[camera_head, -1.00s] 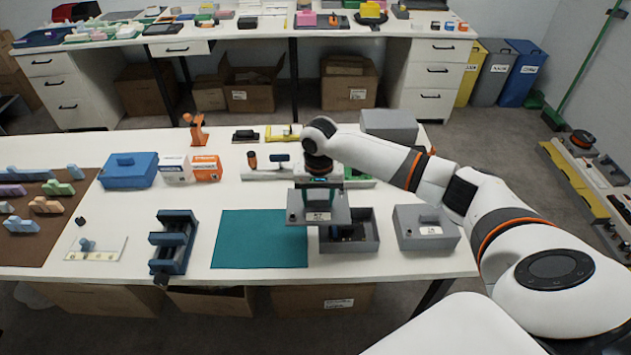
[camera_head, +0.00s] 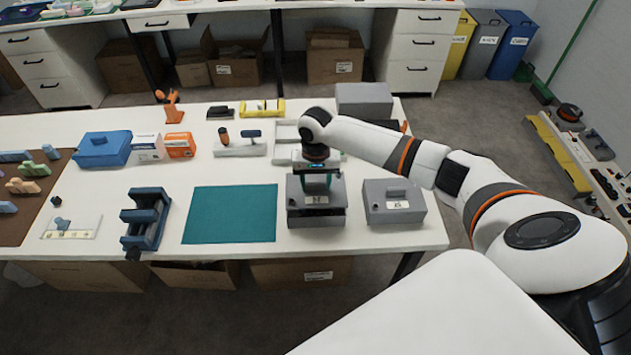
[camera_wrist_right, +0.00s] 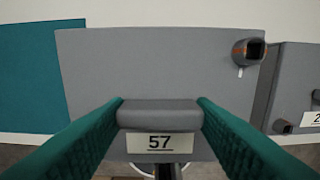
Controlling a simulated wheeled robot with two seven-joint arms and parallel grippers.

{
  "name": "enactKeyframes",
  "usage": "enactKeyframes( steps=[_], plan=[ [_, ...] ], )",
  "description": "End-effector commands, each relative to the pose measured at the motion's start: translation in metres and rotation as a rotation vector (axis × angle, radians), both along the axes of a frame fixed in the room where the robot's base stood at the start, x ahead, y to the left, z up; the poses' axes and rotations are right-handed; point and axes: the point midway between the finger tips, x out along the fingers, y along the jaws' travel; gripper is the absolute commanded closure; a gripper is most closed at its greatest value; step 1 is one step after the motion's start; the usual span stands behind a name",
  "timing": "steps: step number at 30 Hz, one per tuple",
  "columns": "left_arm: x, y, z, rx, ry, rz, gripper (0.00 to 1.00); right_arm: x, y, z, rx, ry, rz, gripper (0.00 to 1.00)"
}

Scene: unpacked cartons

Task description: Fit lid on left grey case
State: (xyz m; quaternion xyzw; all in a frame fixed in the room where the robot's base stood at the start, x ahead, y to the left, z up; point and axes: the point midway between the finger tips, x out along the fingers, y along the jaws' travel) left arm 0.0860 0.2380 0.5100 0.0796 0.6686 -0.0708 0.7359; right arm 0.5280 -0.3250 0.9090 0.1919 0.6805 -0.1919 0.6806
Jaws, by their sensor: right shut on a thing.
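My right gripper (camera_head: 316,180) is shut on the handle of a grey lid (camera_head: 299,190), which carries a label. In the right wrist view the green fingers (camera_wrist_right: 159,112) close on both sides of the lid's grey handle, above a label reading 57. The lid (camera_wrist_right: 100,70) lies over the left grey case (camera_head: 318,220) and hides its opening. A dark line shows between lid and case front; I cannot tell whether they touch or the lid is seated. My left gripper is not in view.
The right grey case (camera_head: 380,213), with a lid on, stands close to the right. A teal mat (camera_head: 231,214) lies to the left. A blue clamp-like fixture (camera_head: 146,222) stands further left. A grey box (camera_head: 364,99) stands behind. The table's front edge is close to the case.

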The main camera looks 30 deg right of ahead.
Motion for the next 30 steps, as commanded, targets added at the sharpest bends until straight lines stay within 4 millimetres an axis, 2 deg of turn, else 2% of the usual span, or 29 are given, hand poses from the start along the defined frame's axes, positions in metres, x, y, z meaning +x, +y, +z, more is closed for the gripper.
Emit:
enactKeyframes(
  steps=[1,5,7,13,30],
  plan=[
    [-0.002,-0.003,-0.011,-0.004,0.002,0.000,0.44,0.000,0.000,-0.009,0.000,-0.001,0.000,0.75],
    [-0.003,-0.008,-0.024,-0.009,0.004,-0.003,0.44,0.000,0.000,-0.019,0.000,-0.001,0.000,0.75],
    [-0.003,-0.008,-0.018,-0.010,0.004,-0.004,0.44,0.000,0.000,-0.013,0.000,-0.002,0.000,0.75],
    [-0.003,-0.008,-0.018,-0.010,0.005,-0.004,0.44,0.000,0.000,-0.014,-0.001,-0.001,0.000,0.75],
    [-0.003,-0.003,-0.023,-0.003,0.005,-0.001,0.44,0.000,0.000,-0.030,0.000,-0.002,0.001,0.75]
  ],
)
